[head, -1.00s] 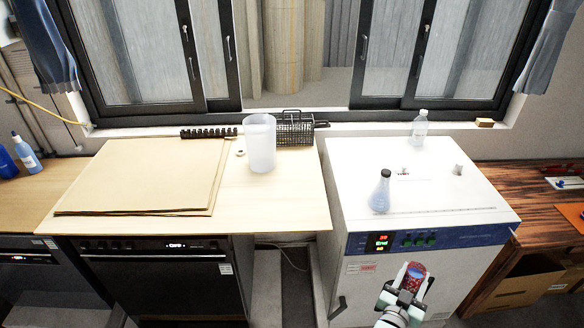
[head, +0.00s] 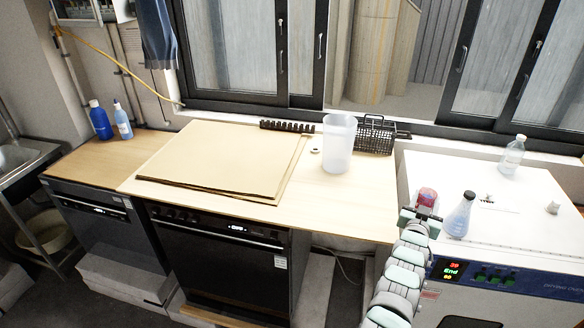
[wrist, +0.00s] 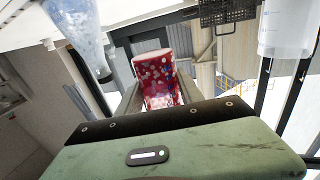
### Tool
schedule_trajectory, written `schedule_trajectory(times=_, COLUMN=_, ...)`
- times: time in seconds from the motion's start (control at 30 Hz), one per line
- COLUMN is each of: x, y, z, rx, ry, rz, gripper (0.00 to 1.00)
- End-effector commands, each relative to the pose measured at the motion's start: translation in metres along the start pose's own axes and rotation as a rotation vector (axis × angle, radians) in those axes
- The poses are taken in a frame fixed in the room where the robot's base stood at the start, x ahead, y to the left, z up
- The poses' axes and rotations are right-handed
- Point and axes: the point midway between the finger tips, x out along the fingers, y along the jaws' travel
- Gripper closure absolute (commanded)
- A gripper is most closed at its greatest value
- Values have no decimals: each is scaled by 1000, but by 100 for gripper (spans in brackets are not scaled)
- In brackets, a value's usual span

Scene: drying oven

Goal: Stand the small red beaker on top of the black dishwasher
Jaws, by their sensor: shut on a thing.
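The small red beaker (head: 427,197) is held up at the end of my arm, beside the left edge of the white oven in the head view. My gripper (head: 422,213) is shut on it. In the wrist view the beaker (wrist: 160,80) shows red with pale specks, between the two fingers. A black appliance with a lit display (head: 220,260) stands under the pale wooden top (head: 340,205), left of my gripper. Another dark appliance (head: 105,225) stands further left under a brown top. I cannot tell which one is the dishwasher.
On the wooden top are brown boards (head: 220,157), a tall translucent beaker (head: 338,142), a black rack (head: 262,126) and a wire basket (head: 376,135). The white oven (head: 500,235) bears a flask (head: 459,216) and a bottle (head: 512,155). The top's front right is clear.

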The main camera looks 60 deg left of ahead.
Motion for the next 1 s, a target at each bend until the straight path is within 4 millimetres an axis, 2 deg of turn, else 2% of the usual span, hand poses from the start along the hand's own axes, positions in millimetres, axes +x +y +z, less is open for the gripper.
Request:
schedule_trajectory(times=0.1, x=12, y=-31, z=-15, rx=-1, ry=0, rz=-48, gripper=99)
schedule_trajectory(times=0.3, x=21, y=-68, z=-34, rx=-1, ry=1, rz=-102, gripper=99)
schedule_trajectory(times=0.43, x=23, y=-81, z=-40, rx=-1, ry=-1, rz=-121, gripper=99)
schedule_trajectory(times=0.77, x=23, y=-94, z=-47, rx=-3, ry=0, rz=-139, gripper=99)
schedule_trajectory(times=0.93, x=24, y=-114, z=-56, rx=-3, ry=0, rz=-167, gripper=99)
schedule_trajectory(times=1.0, x=23, y=-127, z=-63, rx=-3, ry=3, rz=-187, gripper=99)
